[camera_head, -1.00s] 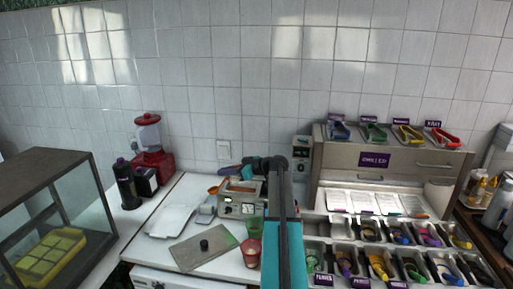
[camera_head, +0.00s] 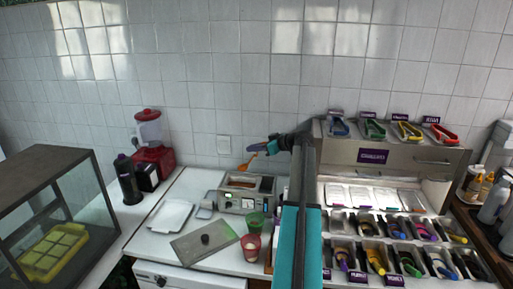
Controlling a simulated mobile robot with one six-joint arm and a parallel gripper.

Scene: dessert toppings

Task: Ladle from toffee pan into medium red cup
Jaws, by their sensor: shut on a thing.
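My gripper (camera_head: 270,148) is shut on the purple handle of a ladle (camera_head: 256,148). The ladle's orange bowl (camera_head: 242,168) hangs in the air above the topping warmer (camera_head: 240,200). The warmer has brown-filled pans in its top, and I cannot tell which one is the toffee pan. A red cup (camera_head: 251,249) stands on the white counter in front of the warmer, with a pale opening. A green cup (camera_head: 256,222) stands just behind it. The bowl is apart from both cups, and its contents are too small to see.
A grey metal plate with a dark knob (camera_head: 205,240) lies left of the cups. Topping bins (camera_head: 378,228) fill the right side, partly behind my arm. The tiled wall stands behind.

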